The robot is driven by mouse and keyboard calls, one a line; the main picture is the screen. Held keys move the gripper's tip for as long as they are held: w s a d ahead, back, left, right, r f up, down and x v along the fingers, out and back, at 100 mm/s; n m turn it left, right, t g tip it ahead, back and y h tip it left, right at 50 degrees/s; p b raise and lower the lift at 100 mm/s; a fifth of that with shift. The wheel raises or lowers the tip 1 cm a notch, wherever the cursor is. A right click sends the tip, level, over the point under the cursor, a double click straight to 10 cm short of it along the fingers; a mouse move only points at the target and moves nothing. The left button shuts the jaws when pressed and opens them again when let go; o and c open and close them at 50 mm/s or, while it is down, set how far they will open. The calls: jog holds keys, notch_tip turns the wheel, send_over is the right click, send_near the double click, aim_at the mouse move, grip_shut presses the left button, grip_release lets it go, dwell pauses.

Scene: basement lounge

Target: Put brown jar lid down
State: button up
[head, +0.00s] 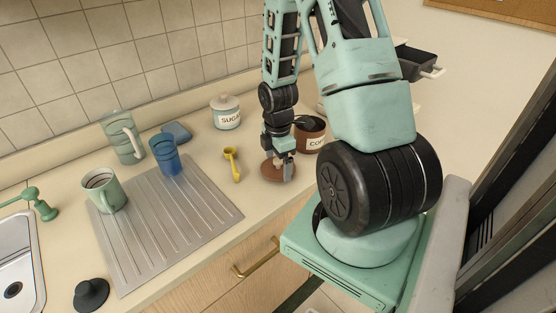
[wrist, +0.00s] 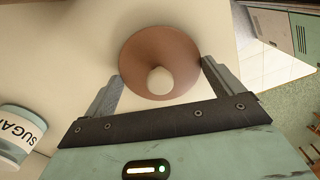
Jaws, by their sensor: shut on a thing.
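The brown jar lid (head: 269,171) is a round brown disc near the counter's front edge. In the wrist view the lid (wrist: 150,50) shows its pale round knob (wrist: 159,80) facing the camera. My gripper (head: 281,164) is shut on the lid. In the wrist view the fingers of my gripper (wrist: 162,82) reach the lid's rim on opposite sides, with the knob between them. The lid looks level and at or just above the counter; I cannot tell whether it touches. The brown coffee jar (head: 312,137) stands without a lid just behind and right, partly hidden by my arm.
The sugar jar (head: 226,113) stands at the back, with a yellow scoop (head: 232,164) in front of it. A metal drainboard (head: 160,222) with a blue cup (head: 166,157) and a green mug (head: 103,191) lies left. The counter between scoop and lid is clear.

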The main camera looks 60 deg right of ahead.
aim_at(278, 160)
jog(key=shift+f, duration=0.1)
jog(key=o, duration=0.6)
jog(key=shift+f, duration=0.1)
jog(key=shift+o, duration=0.2)
notch_tip(278, 160, up, 12)
jog(key=r, duration=0.1)
jog(key=w+a+r+m, duration=0.1)
jog(key=a, duration=0.9)
jog(key=w+a+r+m, duration=0.1)
jog(key=a+r, duration=0.1)
jog(key=a, duration=0.7)
jog(key=s+a+r+m, duration=0.2)
jog(key=s+a, duration=1.1)
jog(key=a, duration=0.5)
jog(key=shift+s+r+m+y, duration=0.2)
jog(key=shift+r+m+y, duration=0.1)
jog(key=shift+r, duration=0.1)
